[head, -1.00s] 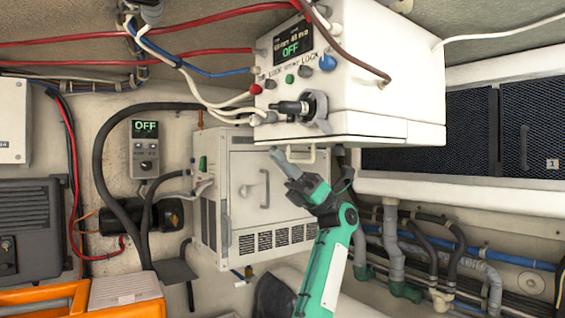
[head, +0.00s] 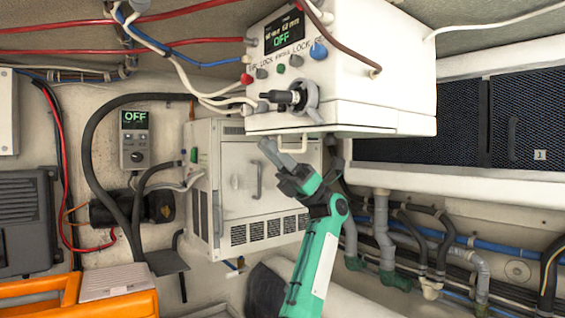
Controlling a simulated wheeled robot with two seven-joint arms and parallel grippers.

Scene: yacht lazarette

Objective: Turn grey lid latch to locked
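A white box (head: 385,75) hangs at upper centre, its screen reading OFF. Its front has a row of small knobs with LOCK lettering: red, grey (head: 262,73), green, another grey and blue. I cannot tell which grey part is the lid latch, nor its setting. Below the knobs, a grey ring (head: 311,97) holds a black plug-like part.
A white vented cabinet (head: 258,185) stands behind my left gripper. Red, blue and white cables cross at upper left. A small OFF display unit (head: 134,137) is on the wall. Pipes and hoses (head: 385,230) run at lower right. An orange case (head: 120,303) sits at lower left.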

